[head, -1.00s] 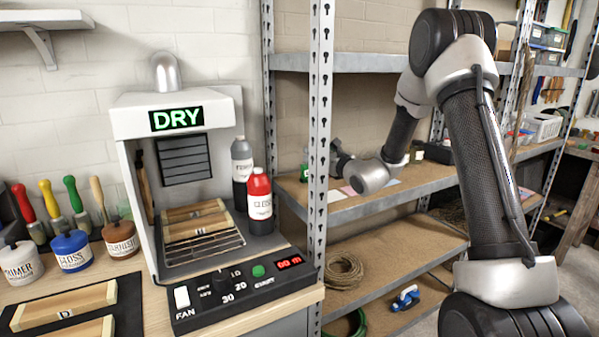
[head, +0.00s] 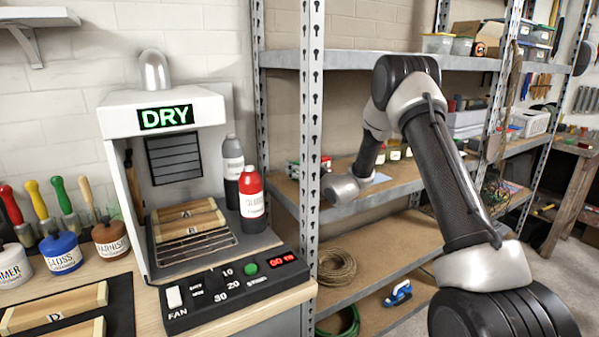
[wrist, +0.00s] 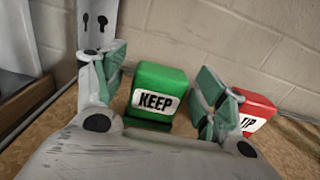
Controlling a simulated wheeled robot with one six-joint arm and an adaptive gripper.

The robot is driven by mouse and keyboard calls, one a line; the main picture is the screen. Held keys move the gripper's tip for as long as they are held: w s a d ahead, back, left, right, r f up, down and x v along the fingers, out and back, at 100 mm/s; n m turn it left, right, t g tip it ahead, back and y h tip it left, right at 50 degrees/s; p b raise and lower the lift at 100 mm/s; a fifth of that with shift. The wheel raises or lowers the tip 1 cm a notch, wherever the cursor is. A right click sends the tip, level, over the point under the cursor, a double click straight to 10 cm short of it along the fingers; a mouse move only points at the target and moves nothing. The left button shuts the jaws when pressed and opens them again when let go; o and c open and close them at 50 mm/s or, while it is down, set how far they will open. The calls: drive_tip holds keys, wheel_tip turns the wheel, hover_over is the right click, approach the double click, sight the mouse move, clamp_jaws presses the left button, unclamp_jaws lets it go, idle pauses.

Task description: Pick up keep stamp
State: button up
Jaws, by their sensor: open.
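The keep stamp (wrist: 158,98) is a green block with a white KEEP label in the wrist view. It stands upright on the brown shelf board near the pale block wall. My gripper (wrist: 162,82) is open, with one finger on either side of the stamp in the picture. I cannot tell whether either finger touches it. A red stamp (wrist: 258,112) stands just right of the right finger, its label partly hidden. In the head view my arm reaches onto the middle shelf, and the shelf post partly hides my gripper.
The metal shelf post (head: 312,130) stands close by the reach; it also shows at upper left in the wrist view (wrist: 97,25). The drying box (head: 160,108) and a red bottle (head: 252,200) are on the bench. A rope coil (head: 336,266) lies on the lower shelf.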

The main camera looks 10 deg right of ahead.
drive_tip(key=shift+w, duration=0.15)
drive_tip(key=c, duration=1.1)
drive_tip(key=shift+r, duration=0.15)
wheel_tip(320, 180, up, 10)
drive_tip(key=shift+f, duration=0.1)
